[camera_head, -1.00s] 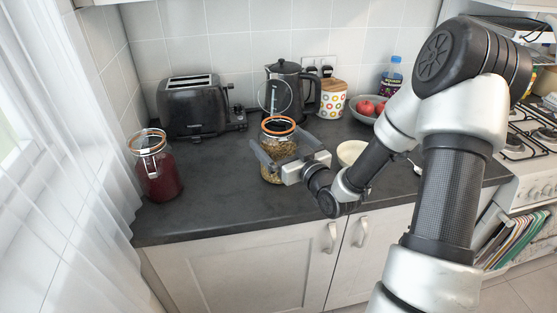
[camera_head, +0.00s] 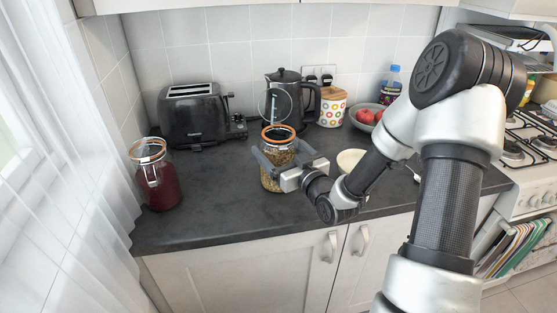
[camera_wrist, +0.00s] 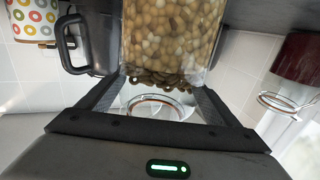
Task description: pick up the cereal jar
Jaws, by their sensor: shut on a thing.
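In the wrist view the jar (camera_wrist: 170,35) appears upside down between the two fingers (camera_wrist: 155,100), with cereal and the rim showing. The contact points are partly hidden.
A red-filled jar (camera_head: 158,185) stands left of it. A black toaster (camera_head: 193,117), a dark kettle (camera_head: 292,97) and a dotted canister (camera_head: 331,108) stand behind. A pale bowl (camera_head: 350,160) is close to my wrist on the right. The front left counter (camera_head: 220,215) is clear.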

